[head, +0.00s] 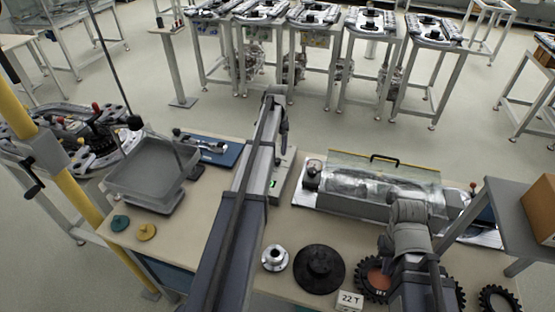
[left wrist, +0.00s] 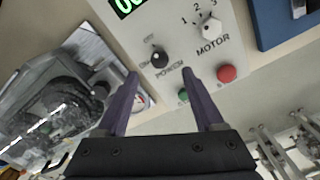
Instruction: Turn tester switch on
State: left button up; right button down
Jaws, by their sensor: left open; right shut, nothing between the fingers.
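The tester is a grey box (head: 283,172) with a lit green display (head: 272,184), standing on the bench beside my left arm. The left wrist view shows its panel (left wrist: 187,50) close up. The black POWER knob (left wrist: 160,59) has a small white mark; I cannot tell surely which label it points to. A white MOTOR knob (left wrist: 210,28), a red button (left wrist: 227,73) and a green button (left wrist: 183,95) are near it. My left gripper (left wrist: 163,76) is open and empty, its fingertips just below the POWER knob in the picture. My right arm's fingers are not visible.
A clear-lidded case (head: 370,185) stands right of the tester. A grey tray (head: 150,170) and blue mat (head: 212,150) are to its left. A flanged hub (head: 275,257), a black disc (head: 319,268) and dark gears lie in front. Workbenches stand behind across open floor.

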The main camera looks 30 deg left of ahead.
aim_at(277, 160)
pick_arm(q)
notch_tip(277, 160, down, 6)
jog(key=b, duration=0.5)
jog(key=shift+f, duration=0.15)
pick_arm(e)
notch_tip(277, 160, down, 6)
jog(key=shift+f, duration=0.15)
pick_arm(q)
grip_shut()
